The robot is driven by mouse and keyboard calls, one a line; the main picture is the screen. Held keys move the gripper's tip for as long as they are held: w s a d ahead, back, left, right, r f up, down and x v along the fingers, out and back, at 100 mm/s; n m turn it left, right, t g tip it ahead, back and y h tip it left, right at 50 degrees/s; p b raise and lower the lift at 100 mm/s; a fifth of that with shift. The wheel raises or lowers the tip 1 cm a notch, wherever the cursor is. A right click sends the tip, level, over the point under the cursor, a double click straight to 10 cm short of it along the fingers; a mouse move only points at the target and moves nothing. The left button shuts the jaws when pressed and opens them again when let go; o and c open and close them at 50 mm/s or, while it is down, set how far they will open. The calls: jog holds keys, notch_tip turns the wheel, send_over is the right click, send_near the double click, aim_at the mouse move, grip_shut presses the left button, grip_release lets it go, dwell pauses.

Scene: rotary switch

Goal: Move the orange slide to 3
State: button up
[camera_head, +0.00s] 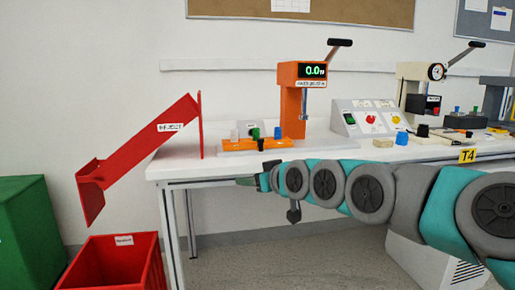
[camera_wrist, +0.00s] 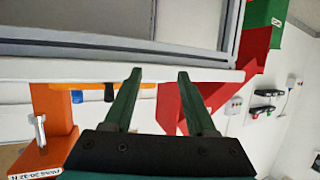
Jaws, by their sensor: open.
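A low orange strip (camera_head: 240,144), probably the orange slide, lies near the table's front edge in the head view. In the wrist view, which looks upside down, part of an orange strip (camera_wrist: 133,86) shows beyond the table edge, left of and partly behind a finger. My gripper (camera_head: 245,181) is in front of the table, just below the tabletop edge, apart from the strip. In the wrist view its two dark green fingers (camera_wrist: 160,74) are spread with nothing between them.
The white table (camera_head: 190,168) carries an orange press (camera_head: 291,98), a grey button panel (camera_head: 365,119) and a pale press (camera_head: 417,90). A red reject chute (camera_head: 135,150) rises at the table's left end. A red bin (camera_head: 120,265) and green bin (camera_head: 30,225) stand on the floor.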

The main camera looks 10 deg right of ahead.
aim_at(262, 140)
jog(key=w+d+r+m+t, duration=0.1)
jog(key=w+d+r+t, duration=0.3)
jog(key=w+d+r, duration=0.25)
jog(key=x, duration=0.6)
jog(key=shift+w+d, duration=0.25)
jog(key=shift+w+a+f, duration=0.1)
jog(key=shift+w+a, duration=0.1)
jog(key=shift+w, duration=0.4)
jog(key=shift+c, duration=0.4)
grip_shut()
